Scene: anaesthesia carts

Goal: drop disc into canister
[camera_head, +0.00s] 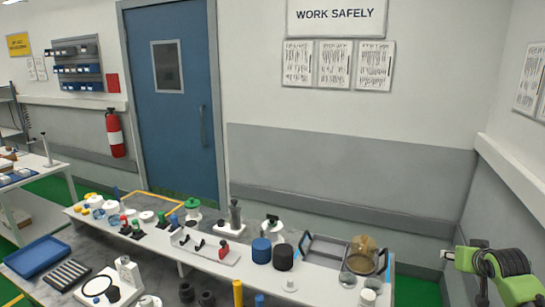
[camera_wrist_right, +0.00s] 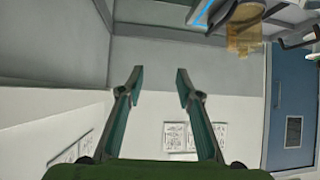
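An amber, see-through canister (camera_head: 361,256) stands near the right end of the white bench. It also shows in the right wrist view (camera_wrist_right: 243,32), upside down at the top. Small grey-green discs (camera_head: 347,279) (camera_head: 367,297) lie on the bench just in front of it; I cannot tell which is the task's disc. My right gripper (camera_wrist_right: 157,78) is open and empty in the wrist view, with its fingers apart and nothing between them. In the head view, the green and black right arm is at the right edge, apart from the bench. My left gripper does not show.
Blue and black ribbed cylinders (camera_head: 261,250) (camera_head: 283,257) and a grey-handled tray (camera_head: 328,247) stand left of the canister. A blue tray (camera_head: 38,256) lies at the front left. The bench is crowded; the space between its right end and the right wall is open.

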